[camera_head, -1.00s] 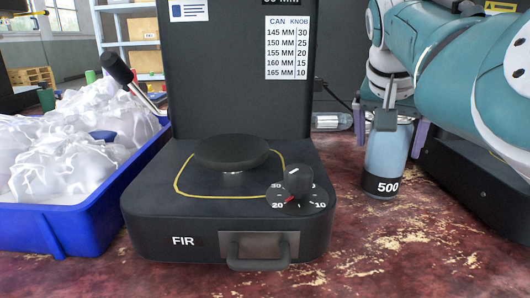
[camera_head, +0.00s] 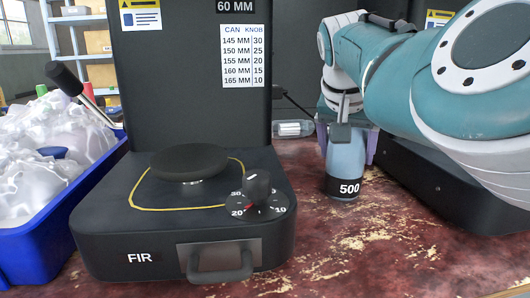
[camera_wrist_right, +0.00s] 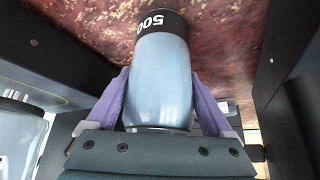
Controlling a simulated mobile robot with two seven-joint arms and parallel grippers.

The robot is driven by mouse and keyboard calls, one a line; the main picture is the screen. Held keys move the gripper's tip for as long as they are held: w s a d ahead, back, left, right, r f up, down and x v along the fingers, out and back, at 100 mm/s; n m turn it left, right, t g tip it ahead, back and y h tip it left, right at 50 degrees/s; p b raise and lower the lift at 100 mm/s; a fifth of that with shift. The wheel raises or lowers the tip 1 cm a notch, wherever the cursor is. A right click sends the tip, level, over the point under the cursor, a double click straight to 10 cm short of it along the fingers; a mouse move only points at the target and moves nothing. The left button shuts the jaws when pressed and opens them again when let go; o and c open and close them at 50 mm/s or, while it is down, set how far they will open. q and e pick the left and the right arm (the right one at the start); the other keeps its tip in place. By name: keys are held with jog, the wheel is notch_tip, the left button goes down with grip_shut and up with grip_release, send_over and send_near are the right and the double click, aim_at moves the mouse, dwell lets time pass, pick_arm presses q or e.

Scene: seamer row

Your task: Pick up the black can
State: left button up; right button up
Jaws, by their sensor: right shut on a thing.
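The can (camera_head: 346,160) has a blue-grey body and a black band marked 500 at its lower end. It is upright on or just above the red worn tabletop, right of the black machine; I cannot tell whether its base touches. My right gripper (camera_head: 346,139) comes down over it from above, with a purple finger on either side. The right wrist view shows the can (camera_wrist_right: 161,75) between both purple fingers, which are closed against its sides. No other can that is black all over shows. My left gripper is not in view.
The black machine (camera_head: 120,232) marked FIR has a round plate, a knob (camera_head: 258,187) and a front handle. A blue bin (camera_head: 35,246) of white bags stands left. A clear bottle (camera_head: 293,128) lies behind. Another black machine body (camera_head: 440,185) is at right. The front tabletop is clear.

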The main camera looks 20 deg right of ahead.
grip_shut()
jog(key=shift+r, duration=0.1)
